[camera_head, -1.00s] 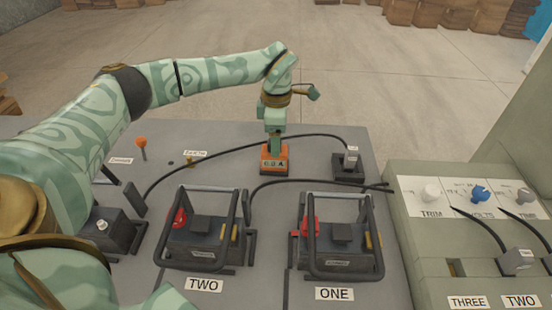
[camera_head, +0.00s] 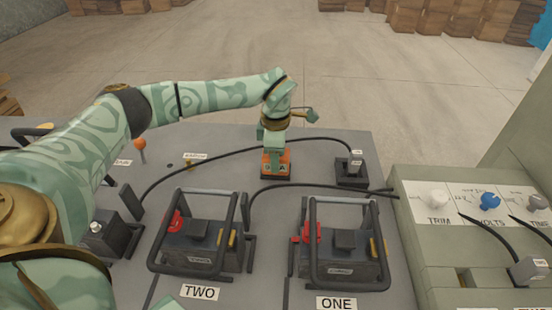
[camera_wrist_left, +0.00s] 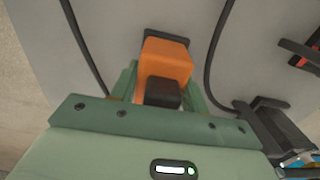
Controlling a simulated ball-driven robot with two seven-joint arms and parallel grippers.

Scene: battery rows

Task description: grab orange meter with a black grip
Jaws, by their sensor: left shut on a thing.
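The orange meter (camera_head: 276,165) stands upright on the grey bench, behind and between the two caged battery units. My left gripper (camera_head: 273,150) reaches down over it from above, with its fingers at the meter's upper part. In the left wrist view the orange meter (camera_wrist_left: 166,60) sits between the green fingers, and its black grip (camera_wrist_left: 162,93) lies in the jaws. The left gripper is shut on the black grip. The meter's base appears to rest on the bench.
Caged battery units labelled TWO (camera_head: 203,256) and ONE (camera_head: 342,268) stand in front. A panel with knobs (camera_head: 490,202) stands at right.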

